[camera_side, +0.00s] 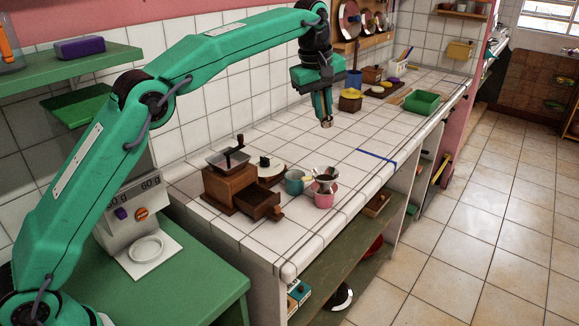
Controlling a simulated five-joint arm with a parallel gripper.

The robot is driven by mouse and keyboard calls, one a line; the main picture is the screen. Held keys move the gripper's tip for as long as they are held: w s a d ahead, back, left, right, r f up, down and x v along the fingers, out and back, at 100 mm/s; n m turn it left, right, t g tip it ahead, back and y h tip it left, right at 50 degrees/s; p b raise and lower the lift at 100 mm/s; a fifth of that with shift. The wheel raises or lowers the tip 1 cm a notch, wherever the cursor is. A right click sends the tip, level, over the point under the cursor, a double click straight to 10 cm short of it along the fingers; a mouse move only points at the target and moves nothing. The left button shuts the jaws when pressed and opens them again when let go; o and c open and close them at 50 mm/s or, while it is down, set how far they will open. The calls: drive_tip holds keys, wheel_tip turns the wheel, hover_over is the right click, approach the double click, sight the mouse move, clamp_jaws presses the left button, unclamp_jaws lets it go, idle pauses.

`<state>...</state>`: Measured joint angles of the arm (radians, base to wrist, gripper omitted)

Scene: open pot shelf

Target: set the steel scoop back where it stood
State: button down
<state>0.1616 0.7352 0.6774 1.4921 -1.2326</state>
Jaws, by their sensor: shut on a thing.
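My gripper (326,112) points down, high above the white tiled counter (340,150), beyond the cups. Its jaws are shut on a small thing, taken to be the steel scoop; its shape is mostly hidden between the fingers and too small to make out. I cannot tell from this view where the scoop stood.
A wooden coffee grinder (228,187) with an open drawer stands at the counter's near end. A scale (135,215) with a white dish is at left. A green tray (421,102) and a wooden box (350,103) stand farther back. A blue strip (376,158) crosses clear tiles.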

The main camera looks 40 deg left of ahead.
drive_tip(key=s+f+g, duration=0.2)
drive_tip(key=s+f, duration=0.1)
drive_tip(key=f, duration=1.5)
drive_tip(key=shift+s+d+g, duration=0.15)
drive_tip(key=shift+g, duration=0.25)
drive_tip(key=shift+f, duration=3.1)
drive_tip(key=shift+f, duration=0.4)
drive_tip(key=c, duration=1.4)
unclamp_jaws()
drive_tip(key=shift+o, duration=0.2)
